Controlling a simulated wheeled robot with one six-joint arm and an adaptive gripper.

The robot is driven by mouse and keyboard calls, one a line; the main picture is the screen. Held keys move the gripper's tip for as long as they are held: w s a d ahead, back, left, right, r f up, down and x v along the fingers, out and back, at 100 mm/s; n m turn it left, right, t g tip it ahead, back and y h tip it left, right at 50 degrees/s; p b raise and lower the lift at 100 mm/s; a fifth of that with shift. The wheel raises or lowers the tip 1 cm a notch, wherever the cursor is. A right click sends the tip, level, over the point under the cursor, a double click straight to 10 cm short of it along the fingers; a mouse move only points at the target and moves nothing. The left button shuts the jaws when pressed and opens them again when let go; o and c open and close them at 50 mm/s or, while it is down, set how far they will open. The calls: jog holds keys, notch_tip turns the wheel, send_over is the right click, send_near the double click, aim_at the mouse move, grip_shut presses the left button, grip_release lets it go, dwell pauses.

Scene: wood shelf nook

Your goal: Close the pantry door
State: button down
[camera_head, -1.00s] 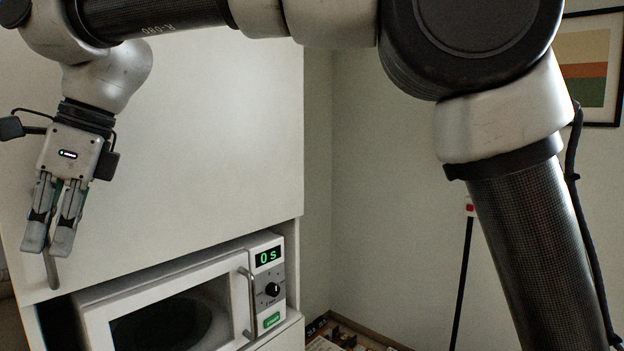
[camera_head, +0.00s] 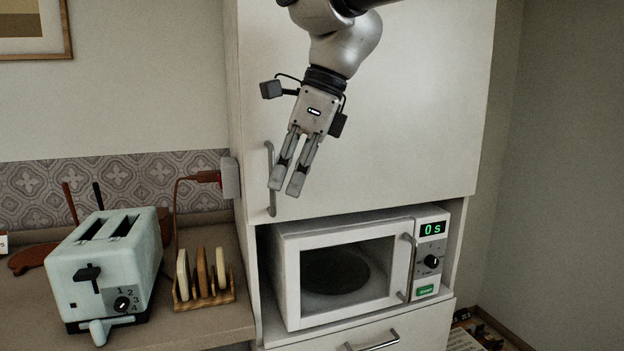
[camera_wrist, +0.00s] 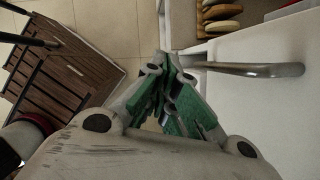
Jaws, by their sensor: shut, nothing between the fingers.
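The pantry door (camera_head: 400,120) is the large white panel above the microwave. It lies flush with the cabinet front, as far as the head view shows. Its vertical metal handle (camera_head: 271,165) is near the door's lower left edge and also shows in the wrist view (camera_wrist: 250,69). My gripper (camera_head: 284,192) is shut and empty, pointing down in front of the door, just right of the handle and partly overlapping it in the head view. In the wrist view the fingers (camera_wrist: 170,85) are beside the handle and appear apart from it.
A white microwave (camera_head: 290,285) sits in the niche below, with a drawer (camera_head: 420,328) under it. On the counter (camera_head: 205,338) at left stand a pale toaster (camera_head: 110,265) and a rack (camera_head: 203,296) of bread slices. In the wrist view, a brown slatted wooden piece (camera_wrist: 60,75) stands on the tiled floor.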

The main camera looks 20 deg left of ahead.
notch_tip(320, 180, up, 9)
jog(key=s+d, duration=0.2)
jog(key=d, duration=0.1)
notch_tip(320, 180, down, 8)
jog(key=w+d+r+n+t, duration=0.1)
jog(key=w+d+n, duration=0.15)
jog(key=n, duration=0.95)
jog(key=w+d+f+n+t, duration=0.1)
jog(key=w+d+f+n, duration=0.15)
jog(key=d, duration=0.55)
jog(key=w+d+f+n+h, duration=0.1)
jog(key=w+d+f+n, duration=0.15)
jog(key=d, duration=0.55)
jog(key=w+d+f+n+t, duration=0.1)
jog(key=w+d+f+n, duration=0.15)
jog(key=d, duration=0.55)
jog(key=s+d+f+m+t+h, duration=0.1)
jog(key=s+d+f+m, duration=0.1)
jog(key=d, duration=0.8)
jog(key=s+d+f+m+t+h, duration=0.1)
jog(key=s+d, duration=0.4)
jog(key=d, duration=0.5)
jog(key=s+d+f+m+t, duration=0.1)
jog(key=s+d+f+m, duration=0.2)
jog(key=d, duration=0.8)
jog(key=shift+s+f+h, duration=0.2)
jog(key=shift+f+h, duration=0.2)
jog(key=shift+f, duration=0.15)
